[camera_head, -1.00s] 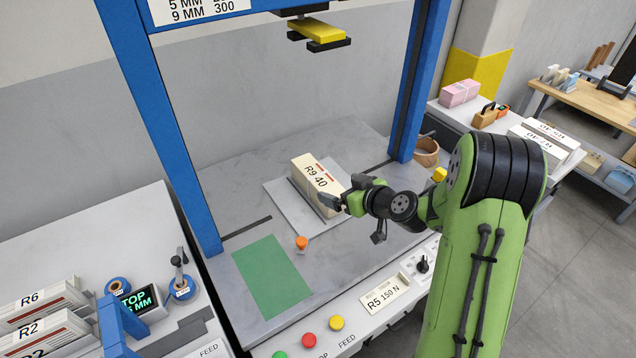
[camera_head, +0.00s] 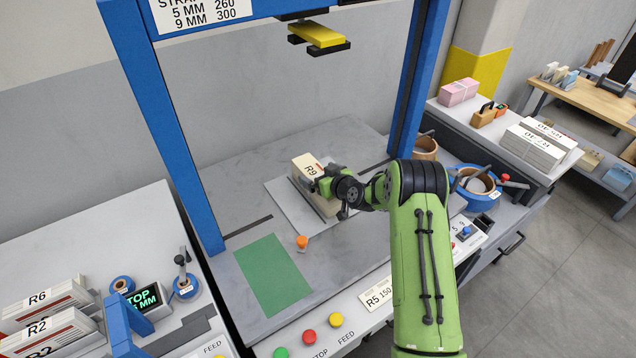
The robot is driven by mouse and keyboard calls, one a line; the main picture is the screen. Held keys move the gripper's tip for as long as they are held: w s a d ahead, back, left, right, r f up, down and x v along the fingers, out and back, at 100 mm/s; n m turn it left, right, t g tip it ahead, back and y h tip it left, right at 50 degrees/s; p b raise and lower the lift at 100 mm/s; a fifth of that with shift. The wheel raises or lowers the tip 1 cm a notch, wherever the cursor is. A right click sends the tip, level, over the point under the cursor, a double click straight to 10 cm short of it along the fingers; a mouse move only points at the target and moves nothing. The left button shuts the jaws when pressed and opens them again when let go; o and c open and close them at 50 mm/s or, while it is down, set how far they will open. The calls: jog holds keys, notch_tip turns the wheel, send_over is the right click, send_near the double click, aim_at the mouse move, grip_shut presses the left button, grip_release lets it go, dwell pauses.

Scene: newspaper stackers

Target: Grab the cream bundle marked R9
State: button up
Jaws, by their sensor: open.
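The cream bundle marked R9 (camera_head: 307,166) lies on a light grey plate (camera_head: 283,205) on the grey table, under the blue frame. My gripper (camera_head: 312,185) is at the bundle's near right part and covers the rest of its label. The jaws are open. My wrist and the green arm hide part of the bundle, so I cannot tell whether the fingers are on both sides of it or touching it.
Blue posts (camera_head: 165,130) stand left and right of the table, with a yellow-black head (camera_head: 318,36) above. R6 and R2 bundles (camera_head: 50,325) are at lower left.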

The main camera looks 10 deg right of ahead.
jog(key=shift+w+a+f, duration=0.2)
jog(key=shift+w, duration=0.15)
jog(key=c, duration=1.8)
jog(key=shift+r, duration=0.2)
grip_shut()
